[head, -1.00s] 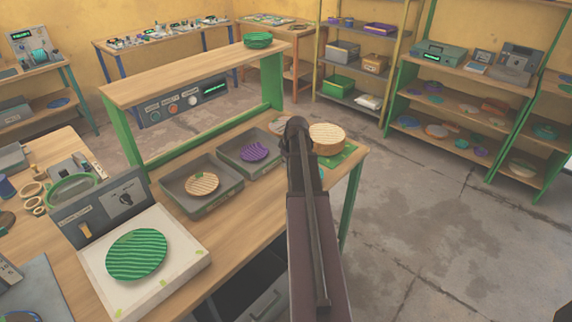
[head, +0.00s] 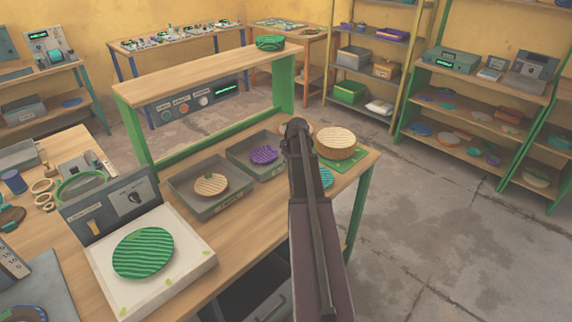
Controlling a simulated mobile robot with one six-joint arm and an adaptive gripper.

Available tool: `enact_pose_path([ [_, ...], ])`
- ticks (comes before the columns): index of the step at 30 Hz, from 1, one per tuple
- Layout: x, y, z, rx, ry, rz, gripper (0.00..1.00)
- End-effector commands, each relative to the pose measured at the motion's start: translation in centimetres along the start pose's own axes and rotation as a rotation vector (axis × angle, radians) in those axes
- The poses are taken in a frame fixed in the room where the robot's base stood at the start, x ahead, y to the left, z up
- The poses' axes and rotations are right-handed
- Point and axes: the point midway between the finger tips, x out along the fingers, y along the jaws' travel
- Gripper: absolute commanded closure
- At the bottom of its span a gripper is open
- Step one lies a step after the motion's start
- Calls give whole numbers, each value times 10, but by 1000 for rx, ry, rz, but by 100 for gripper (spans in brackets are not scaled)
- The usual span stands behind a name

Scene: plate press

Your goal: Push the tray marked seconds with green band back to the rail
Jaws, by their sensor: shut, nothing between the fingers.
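Two grey trays stand side by side on the wooden bench. The left tray (head: 234,200) holds a tan striped plate (head: 211,184). The right tray (head: 239,158) holds a purple wavy plate (head: 264,155), and my arm lies close to its right side. Both trays have small front labels, too small to read, so I cannot tell which is marked seconds or has a green band. A green rail (head: 205,139) runs along the back of the bench, with a gap between it and the trays. My dark arm rises through the picture; its gripper is hidden behind it.
A white press base (head: 185,275) with a green striped plate (head: 143,253) stands at the front left. A stack of tan discs (head: 336,142) sits on a green mat (head: 345,165) right of my arm. A raised shelf (head: 205,77) overhangs the back. Bare bench lies before the trays.

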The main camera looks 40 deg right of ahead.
Motion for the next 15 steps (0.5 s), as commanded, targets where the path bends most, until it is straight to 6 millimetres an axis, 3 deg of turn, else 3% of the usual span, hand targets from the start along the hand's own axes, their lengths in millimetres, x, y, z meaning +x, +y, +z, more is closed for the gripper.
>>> enact_pose_path([
  [5, 4, 2, -14, -2, 0, 0, 100],
  [15, 25, 3, -84, -3, 0, 0, 100],
])
